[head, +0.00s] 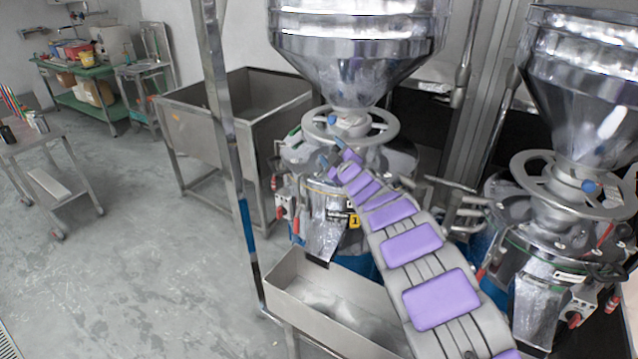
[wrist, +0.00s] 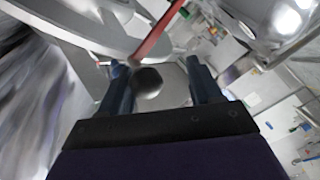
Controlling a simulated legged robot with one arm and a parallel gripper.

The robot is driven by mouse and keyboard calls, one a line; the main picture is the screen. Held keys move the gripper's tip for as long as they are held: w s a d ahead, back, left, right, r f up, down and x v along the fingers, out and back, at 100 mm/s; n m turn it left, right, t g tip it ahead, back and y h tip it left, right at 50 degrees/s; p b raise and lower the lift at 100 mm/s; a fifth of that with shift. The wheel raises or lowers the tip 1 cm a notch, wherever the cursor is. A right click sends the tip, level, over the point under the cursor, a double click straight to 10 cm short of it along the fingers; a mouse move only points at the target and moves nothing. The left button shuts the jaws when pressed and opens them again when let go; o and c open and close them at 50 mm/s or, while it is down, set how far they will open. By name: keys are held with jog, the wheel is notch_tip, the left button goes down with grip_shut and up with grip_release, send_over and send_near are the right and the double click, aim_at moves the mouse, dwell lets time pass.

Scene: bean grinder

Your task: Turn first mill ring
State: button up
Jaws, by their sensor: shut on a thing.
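The first mill ring (head: 388,127) is a grey metal handwheel under the silver hopper of the nearer mill. It also shows as a pale curved rim in the wrist view (wrist: 75,28). My gripper (head: 331,165) is at the front left of this ring, at the end of my purple-padded arm. In the wrist view, its two dark blue fingers (wrist: 158,72) stand either side of a dark round knob (wrist: 148,83). The gripper is shut on this knob; its join to the ring is not clear. A red bar (wrist: 160,30) crosses just beyond the fingers.
A second mill with its own ring (head: 540,185) and blue knob (head: 588,186) stands at the right. A steel post (head: 222,120) and a low metal tray (head: 285,290) are close to my arm. A metal bin (head: 205,120) stands behind.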

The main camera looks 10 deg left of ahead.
jog(key=shift+s+a, duration=0.15)
jog(key=shift+s, duration=0.55)
jog(key=shift+s+a+r, duration=0.1)
jog(key=shift+s+a, duration=0.1)
jog(key=shift+s, duration=0.95)
jog(key=s+a, duration=0.1)
jog(key=s, duration=1)
jog(key=shift+s+a+b, duration=0.35)
jog(key=shift+s+a, duration=0.05)
jog(key=shift+s, duration=0.1)
